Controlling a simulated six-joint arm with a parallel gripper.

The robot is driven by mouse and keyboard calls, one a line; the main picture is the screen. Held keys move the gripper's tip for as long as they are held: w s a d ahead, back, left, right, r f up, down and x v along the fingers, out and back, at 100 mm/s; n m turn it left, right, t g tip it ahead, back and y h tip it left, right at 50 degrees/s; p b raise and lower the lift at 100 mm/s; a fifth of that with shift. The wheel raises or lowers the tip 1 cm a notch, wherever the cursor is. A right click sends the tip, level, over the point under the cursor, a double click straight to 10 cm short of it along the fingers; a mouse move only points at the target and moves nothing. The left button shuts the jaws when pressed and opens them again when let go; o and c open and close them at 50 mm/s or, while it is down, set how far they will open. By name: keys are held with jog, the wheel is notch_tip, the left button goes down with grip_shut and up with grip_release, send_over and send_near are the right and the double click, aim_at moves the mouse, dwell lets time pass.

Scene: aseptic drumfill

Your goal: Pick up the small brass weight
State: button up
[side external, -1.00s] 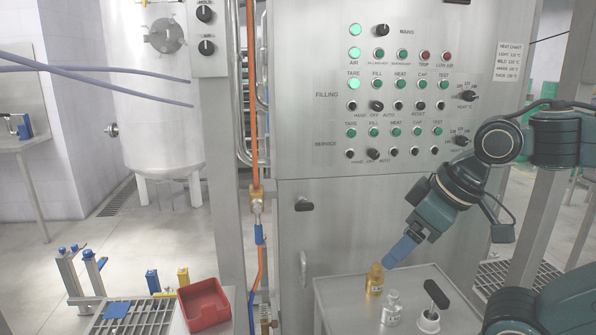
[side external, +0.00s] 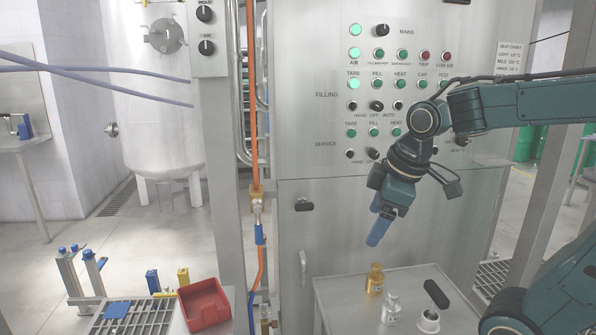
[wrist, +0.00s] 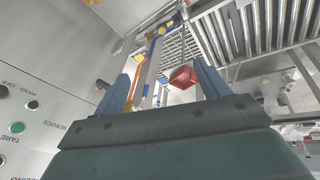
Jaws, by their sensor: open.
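The small brass weight (side external: 375,279) stands upright on the grey metal bench top, at its left back part in the side external view. A silver weight (side external: 391,309) of similar shape stands just in front of it. My gripper (side external: 377,238) is above the brass weight, pointing down with a slight tilt, with clear air between them. In the wrist view my gripper (wrist: 168,60) shows two blue fingers spread apart with nothing held between them. The brass weight cannot be made out in the wrist view.
A black-topped item (side external: 437,293) and a small metal cup (side external: 429,320) are right of the weights on the bench top (side external: 340,296). The steel control panel (side external: 300,100) rises behind. A red tray (side external: 204,303) is at lower left, also seen in the wrist view (wrist: 182,77).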

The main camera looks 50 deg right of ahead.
jog(key=w+d+f+n+g, duration=0.1)
jog(key=w+d+f+n, duration=0.2)
jog(key=w+d, duration=0.25)
jog(key=n+g, duration=0.3)
jog(key=n, duration=0.7)
send_near(377, 265)
jog(key=shift+y, duration=0.4)
jog(key=shift+d+f, duration=0.15)
jog(key=shift+f, duration=1.65)
jog(key=shift+d+f, duration=0.15)
jog(key=shift+f, duration=1.65)
jog(key=shift+f, duration=2.6)
jog(key=shift+w+r, duration=0.1)
grip_shut()
